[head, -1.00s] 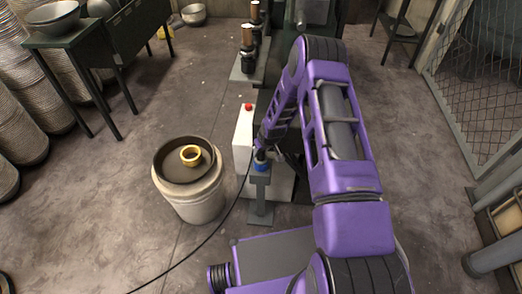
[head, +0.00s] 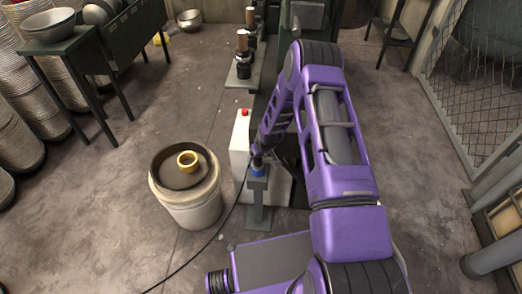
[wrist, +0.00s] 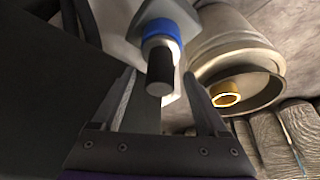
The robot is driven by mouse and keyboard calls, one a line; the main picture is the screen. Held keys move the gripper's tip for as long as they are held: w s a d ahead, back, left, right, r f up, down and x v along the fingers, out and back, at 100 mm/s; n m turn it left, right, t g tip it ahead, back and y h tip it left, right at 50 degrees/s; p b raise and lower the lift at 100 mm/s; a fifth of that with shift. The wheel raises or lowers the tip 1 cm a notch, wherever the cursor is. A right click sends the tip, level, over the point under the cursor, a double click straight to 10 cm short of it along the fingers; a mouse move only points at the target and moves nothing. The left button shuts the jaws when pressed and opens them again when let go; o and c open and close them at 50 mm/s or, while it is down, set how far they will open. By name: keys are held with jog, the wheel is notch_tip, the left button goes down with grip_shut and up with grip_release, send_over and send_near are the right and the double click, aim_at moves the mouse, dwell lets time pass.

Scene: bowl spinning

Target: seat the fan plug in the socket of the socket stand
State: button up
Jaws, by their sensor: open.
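The grey socket stand (head: 259,208) stands on the floor just ahead of my base, with a blue socket ring (head: 257,172) at its top. In the wrist view the blue ring (wrist: 162,27) shows with a silver collar and the dark cylindrical fan plug (wrist: 160,72) in line with it. The plug appears to sit in the ring; how deep it is I cannot tell. My gripper (wrist: 160,88) is open, its fingers apart on either side of the plug's dark end, with gaps visible. In the head view my gripper (head: 259,157) is small and partly hidden at the stand top.
A black cable (head: 205,245) runs from the stand top to the lower left. A pale bucket (head: 192,212) with a gold ring (head: 187,161) stands left of the stand. A white box with a red button (head: 244,112) is close behind.

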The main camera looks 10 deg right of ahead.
jog(key=p+v, duration=0.2)
jog(key=v, duration=1.5)
jog(key=shift+p, duration=0.3)
jog(key=shift+w, duration=0.1)
